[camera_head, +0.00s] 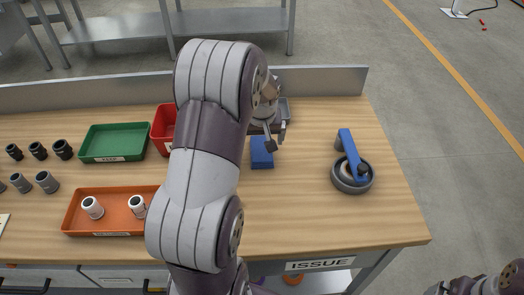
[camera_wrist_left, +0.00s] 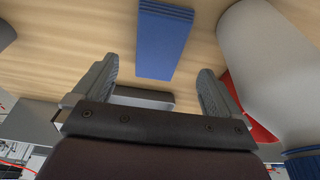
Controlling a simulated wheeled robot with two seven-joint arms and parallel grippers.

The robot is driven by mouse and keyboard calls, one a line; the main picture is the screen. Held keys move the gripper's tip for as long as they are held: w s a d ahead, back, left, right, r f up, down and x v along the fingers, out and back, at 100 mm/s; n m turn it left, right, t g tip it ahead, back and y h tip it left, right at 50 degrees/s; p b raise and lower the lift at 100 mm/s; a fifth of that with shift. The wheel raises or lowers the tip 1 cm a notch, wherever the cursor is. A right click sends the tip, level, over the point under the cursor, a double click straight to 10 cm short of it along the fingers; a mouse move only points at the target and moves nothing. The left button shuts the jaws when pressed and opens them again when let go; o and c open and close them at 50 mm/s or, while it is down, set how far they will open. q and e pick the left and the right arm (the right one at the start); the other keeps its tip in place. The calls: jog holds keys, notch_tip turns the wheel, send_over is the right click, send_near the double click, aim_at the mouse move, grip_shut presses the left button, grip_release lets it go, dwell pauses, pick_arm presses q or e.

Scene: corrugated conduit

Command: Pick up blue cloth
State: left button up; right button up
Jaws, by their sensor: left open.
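The blue cloth (camera_head: 262,153) is a small folded rectangle lying flat on the wooden table, just below the gripper in the head view. It also shows in the left wrist view (camera_wrist_left: 163,38), ahead of the fingers, with layered folds at one end. My left gripper (camera_head: 272,130) is over the table near the cloth's far end, partly hidden by my arm. In the left wrist view its two fingers (camera_wrist_left: 156,88) are wide apart with nothing between them, and the cloth is not in its grip. My right arm shows only at the lower right corner; its jaws cannot be made out.
A red bin (camera_head: 161,131), green tray (camera_head: 114,142) and orange tray (camera_head: 108,223) with white fittings stand left. Bare table lies between.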

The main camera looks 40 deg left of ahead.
aim_at(262, 148)
pick_arm(q)
jog(key=x, duration=0.4)
jog(key=shift+d+f, duration=0.2)
jog(key=shift+f, duration=0.25)
jog(key=c, duration=1.1)
jog(key=shift+r, duration=0.15)
jog(key=shift+r, duration=0.3)
jog(key=v, duration=0.3)
jog(key=shift+w+d+r, duration=0.25)
jog(key=shift+w+r, duration=0.1)
jog(key=shift+r, duration=0.1)
jog(key=d+r, duration=0.2)
jog(key=d, duration=0.1)
jog(key=d+r, duration=0.2)
jog(key=d, duration=0.2)
jog(key=d+r, duration=0.2)
jog(key=d, duration=0.1)
jog(key=shift+w+d+r+b, duration=0.25)
jog(key=shift+w+d+b, duration=0.05)
jog(key=shift+w+d, duration=0.1)
jog(key=shift+o, duration=0.3)
jog(key=shift+f, duration=0.1)
